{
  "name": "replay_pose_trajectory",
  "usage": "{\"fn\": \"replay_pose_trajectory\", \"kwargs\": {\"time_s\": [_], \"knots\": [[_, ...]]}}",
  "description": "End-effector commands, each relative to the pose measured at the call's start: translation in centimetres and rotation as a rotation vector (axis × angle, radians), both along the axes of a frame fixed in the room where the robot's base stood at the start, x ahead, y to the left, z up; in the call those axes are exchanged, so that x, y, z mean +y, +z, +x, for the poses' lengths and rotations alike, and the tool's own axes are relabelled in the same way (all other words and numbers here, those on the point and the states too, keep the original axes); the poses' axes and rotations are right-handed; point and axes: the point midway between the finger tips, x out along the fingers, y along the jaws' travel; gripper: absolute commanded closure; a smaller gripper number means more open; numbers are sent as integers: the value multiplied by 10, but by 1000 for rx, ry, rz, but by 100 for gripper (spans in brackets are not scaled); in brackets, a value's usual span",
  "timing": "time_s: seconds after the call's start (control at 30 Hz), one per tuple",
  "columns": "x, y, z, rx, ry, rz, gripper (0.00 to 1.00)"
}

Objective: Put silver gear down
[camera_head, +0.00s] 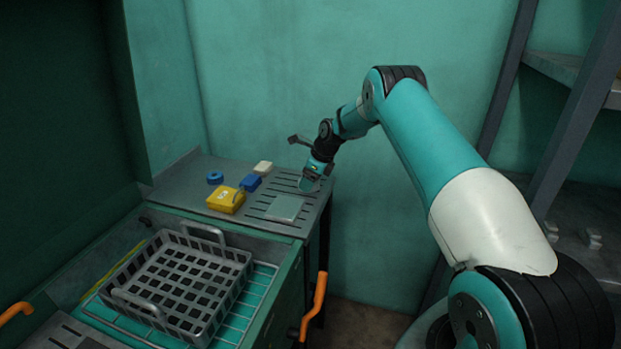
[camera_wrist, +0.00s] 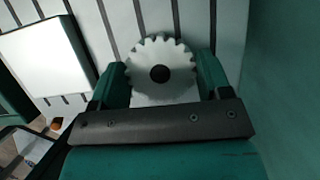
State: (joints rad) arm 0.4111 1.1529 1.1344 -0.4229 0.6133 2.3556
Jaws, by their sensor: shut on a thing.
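The silver gear (camera_wrist: 160,52) is a pale toothed disc with a dark centre hole, seen in the wrist view between my two fingers. My gripper (camera_wrist: 158,82) is shut on it, one finger on each side. In the head view my gripper (camera_head: 310,184) points down at the right end of the grey slotted worktop (camera_head: 263,212). The gear is low over the slots. I cannot tell whether it touches the surface.
A flat pale plate (camera_head: 284,208) lies just left of my gripper. A yellow box (camera_head: 226,200), a blue block (camera_head: 250,183), a blue ring (camera_head: 215,178) and a white block (camera_head: 263,168) stand farther left. A grey basket (camera_head: 180,280) is in front. A wall is close behind.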

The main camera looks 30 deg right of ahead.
Motion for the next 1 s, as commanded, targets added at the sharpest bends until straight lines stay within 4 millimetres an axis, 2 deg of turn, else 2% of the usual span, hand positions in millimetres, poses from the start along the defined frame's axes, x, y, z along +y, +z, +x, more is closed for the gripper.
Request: {"fn": "replay_pose_trajectory", "kwargs": {"time_s": [0.17,0.2,0.3,0.67,0.77,1.0], "knots": [[0,-1,1,-2,1,0,75],[0,-3,0,1,0,1,27],[0,-3,0,1,0,1,4],[-1,3,-1,-1,-1,0,3],[-4,16,-4,-3,-1,0,3],[-17,64,-21,-4,-2,-1,3]]}}
